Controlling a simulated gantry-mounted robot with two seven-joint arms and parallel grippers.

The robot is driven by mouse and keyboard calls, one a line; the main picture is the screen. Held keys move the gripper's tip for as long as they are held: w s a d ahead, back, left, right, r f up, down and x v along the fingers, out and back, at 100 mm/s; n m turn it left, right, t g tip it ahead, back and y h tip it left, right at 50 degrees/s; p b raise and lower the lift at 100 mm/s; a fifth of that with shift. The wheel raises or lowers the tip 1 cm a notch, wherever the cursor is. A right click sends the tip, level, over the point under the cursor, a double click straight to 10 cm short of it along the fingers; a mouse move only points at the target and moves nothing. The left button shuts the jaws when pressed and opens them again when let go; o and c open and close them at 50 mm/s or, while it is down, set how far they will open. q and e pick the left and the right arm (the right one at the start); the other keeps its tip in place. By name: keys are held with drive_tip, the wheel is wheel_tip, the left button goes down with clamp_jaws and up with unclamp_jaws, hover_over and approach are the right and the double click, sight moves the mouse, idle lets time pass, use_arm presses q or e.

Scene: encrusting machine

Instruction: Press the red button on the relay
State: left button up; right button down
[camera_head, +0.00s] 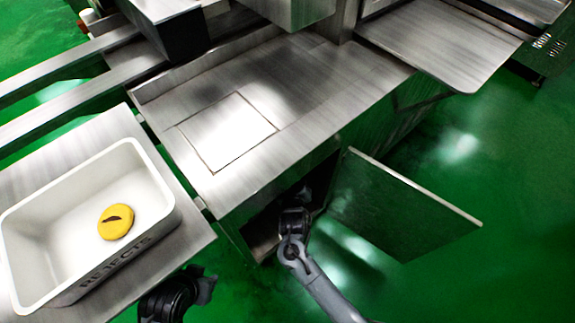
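I cannot see the relay or its red button. The cabinet under the steel machine stands open, and its dark opening (262,232) shows below the worktop. The steel door (400,208) is swung out to the right. My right arm comes up from the bottom, and its dark wrist end is at the opening. The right gripper's fingers are hidden there. A dark part of my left arm shows at the bottom edge, left of the opening. I cannot make out any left gripper fingers on it.
A white bin marked REJECTS (160,225) holds a yellow round piece (116,221) on a steel shelf (193,232) at left. A bright square panel (228,130) lies in the worktop (285,150). Green floor (480,230) is free at right.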

drive_tip(key=shift+w+a, duration=0.35)
idle(0.5)
idle(0.3)
drive_tip(key=shift+w+a, duration=0.1)
drive_tip(key=shift+w, duration=0.05)
drive_tip(key=shift+a+b, duration=0.1)
drive_tip(key=shift+b, duration=0.2)
idle(0.6)
drive_tip(key=shift+s+d+p, duration=0.45)
drive_tip(key=shift+d+p, duration=0.05)
drive_tip(key=shift+p, duration=0.5)
drive_tip(key=shift+r, duration=0.1)
